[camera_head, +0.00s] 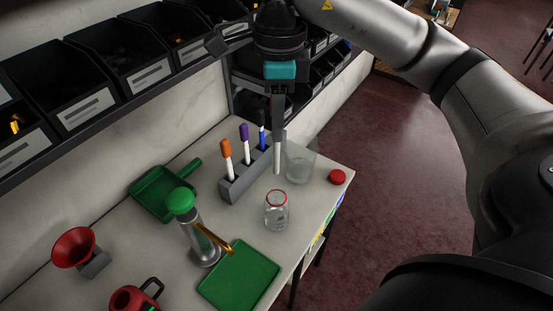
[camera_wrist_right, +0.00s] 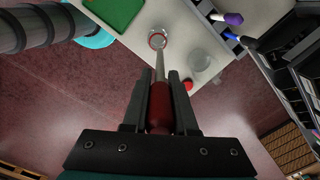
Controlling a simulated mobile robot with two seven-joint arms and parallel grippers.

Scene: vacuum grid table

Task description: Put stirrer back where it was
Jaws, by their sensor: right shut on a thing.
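My right gripper (camera_head: 278,118) is shut on the stirrer (camera_head: 277,158) above the table. The stirrer hangs roughly upright, its pale rod pointing down. In the right wrist view the stirrer's dark red handle (camera_wrist_right: 160,108) sits between the fingers (camera_wrist_right: 160,90). A grey rack (camera_head: 232,187) stands just left of the stirrer and holds an orange-topped (camera_head: 226,150), a purple-topped (camera_head: 244,133) and a blue one (camera_head: 262,138). The rack's far end is partly hidden by my gripper, so I cannot tell if a slot there is free. My left gripper is not in view.
A clear jar with a red rim (camera_head: 276,211) stands in front of the rack. A clear beaker (camera_head: 300,165) and red lid (camera_head: 337,177) are near the right edge. A green-topped dispenser (camera_head: 180,202) and green tray (camera_head: 240,277) stand nearer. Shelf bins (camera_head: 85,108) line the wall.

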